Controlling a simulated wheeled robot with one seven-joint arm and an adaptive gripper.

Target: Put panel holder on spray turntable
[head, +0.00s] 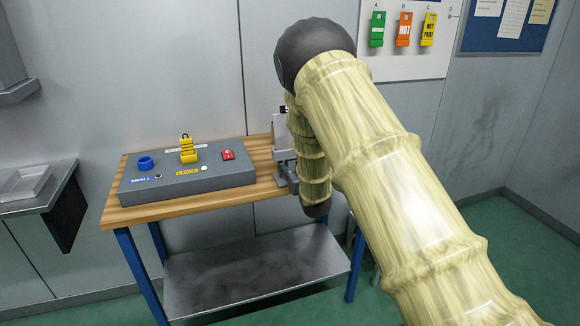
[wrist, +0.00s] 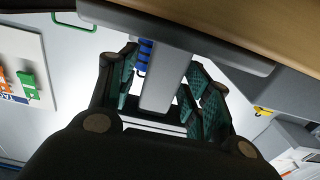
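In the wrist view, my gripper (wrist: 165,75) has its two teal-padded fingers on either side of a grey upright bar (wrist: 160,85), with light gaps visible beside the bar. The bar joins a flat grey piece (wrist: 225,50) close to the wooden tabletop. It looks like the panel holder, though I cannot be sure. A blue coiled part (wrist: 144,58) shows by the left finger. In the head view, grey hardware (head: 287,166) and a white upright piece (head: 281,124) show at the table's right, partly behind my arm. My gripper is hidden there. I cannot identify the spray turntable.
A wooden table (head: 125,213) with blue legs carries a grey control box (head: 205,177) with a blue ring (head: 145,163), a yellow part (head: 187,148) and a red switch (head: 228,155). A metal shelf (head: 250,268) lies below. A sign board (head: 400,58) hangs on the wall.

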